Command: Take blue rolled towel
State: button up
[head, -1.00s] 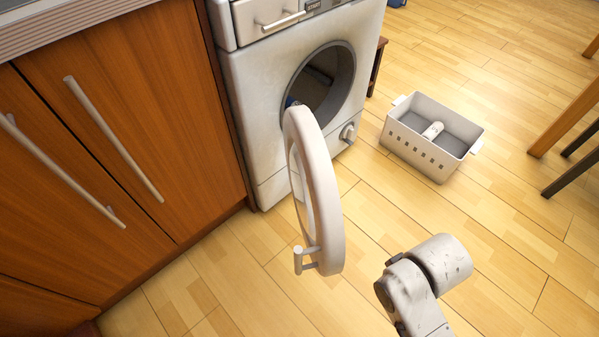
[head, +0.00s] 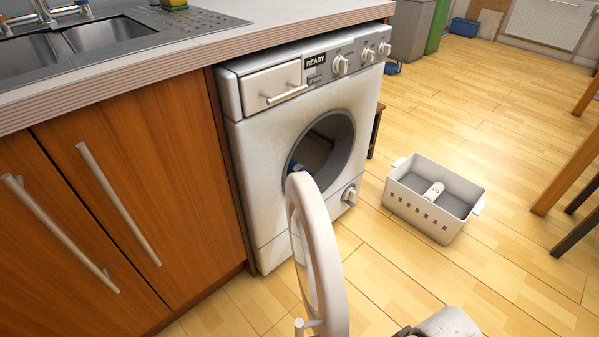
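The washing machine (head: 250,190) stands with its round door (head: 325,245) swung open toward me. A small blue patch (head: 295,166) shows at the lower left of the drum opening, partly hidden behind the door's top edge. It may be the blue rolled towel, but too little shows to be sure. A light rolled thing (head: 433,190) lies in the white basket on the floor. Part of my arm shows at the bottom edge. My gripper's fingers are not in view.
The white basket (head: 437,226) stands on the floor right of the machine. A wooden cabinet (head: 100,200) and the counter with a sink (head: 105,32) lie to the left. Dark and wooden furniture legs (head: 575,222) stand at the right. The floor between is clear.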

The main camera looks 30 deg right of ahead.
aim_at(294, 166)
jog(key=i+l+z, duration=0.2)
jog(key=i, duration=0.4)
jog(key=i+l+z, duration=0.2)
jog(key=i, duration=0.4)
jog(key=i+l+z, duration=0.1)
jog(key=i+z, duration=0.15)
jog(key=i, duration=0.4)
